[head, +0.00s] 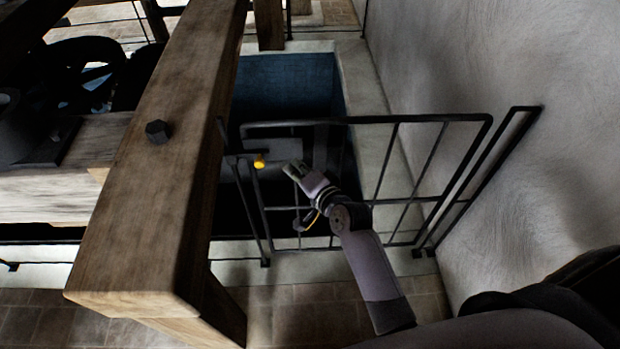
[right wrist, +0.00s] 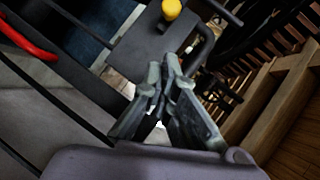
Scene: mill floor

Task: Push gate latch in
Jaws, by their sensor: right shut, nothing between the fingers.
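The gate (head: 398,170) is a dark metal rail frame between a wooden beam and the plaster wall. Its latch has a yellow knob (head: 259,161) near the gate's left post. The yellow knob also shows at the top of the right wrist view (right wrist: 171,9), beside a dark flat plate (right wrist: 150,45). My right gripper (head: 291,168) is shut and empty, a little to the right of the knob in the head view. In the right wrist view its fingertips (right wrist: 172,70) point toward the knob, with a visible gap. My left gripper is not in view.
A thick wooden beam (head: 165,150) with a dark bolt stands left of the gate. The plaster wall (head: 500,60) bounds the right side. A dark pit with blue walls (head: 285,85) lies behind the gate. Tiled floor (head: 290,315) is in front.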

